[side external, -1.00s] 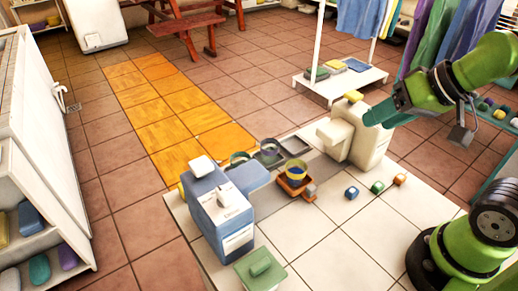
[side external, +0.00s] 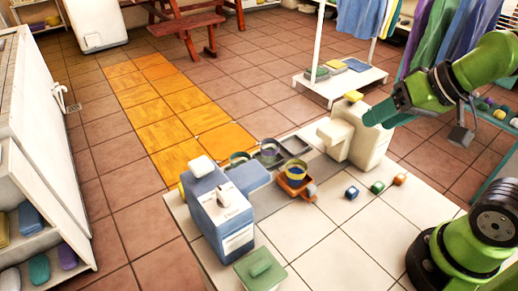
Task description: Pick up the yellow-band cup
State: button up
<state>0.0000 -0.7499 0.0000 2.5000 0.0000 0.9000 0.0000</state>
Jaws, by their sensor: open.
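My gripper (side external: 378,115), with teal fingers, is at the right, high above the counter and well apart from the cups. It overlaps the cream machine in the picture. It is open and appears empty; the gap between the fingers is hard to see.
A blue-and-white machine (side external: 222,215) stands left of the cup and a cream machine (side external: 357,143) to its right. A green lidded box (side external: 261,270) is at the front.

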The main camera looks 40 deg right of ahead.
jog(key=o, duration=0.6)
jog(key=shift+o, duration=0.2)
jog(key=n+g+h, duration=0.1)
jog(key=n+g, duration=0.5)
jog(key=n, duration=0.3)
send_over(297, 167)
jog(key=s+a, duration=0.2)
jog(key=s, duration=0.1)
notch_tip(297, 167, down, 14)
jog(key=f, duration=0.1)
jog(key=shift+m, duration=0.3)
jog(key=shift+w+d+f, duration=0.1)
jog(key=shift+w+f, duration=0.15)
jog(key=shift+f, duration=0.7)
jog(key=shift+w+d+f, duration=0.1)
jog(key=shift+w+f, duration=0.2)
jog(key=shift+f, duration=0.7)
jog(key=shift+w+f, duration=0.25)
jog(key=shift+f, duration=0.7)
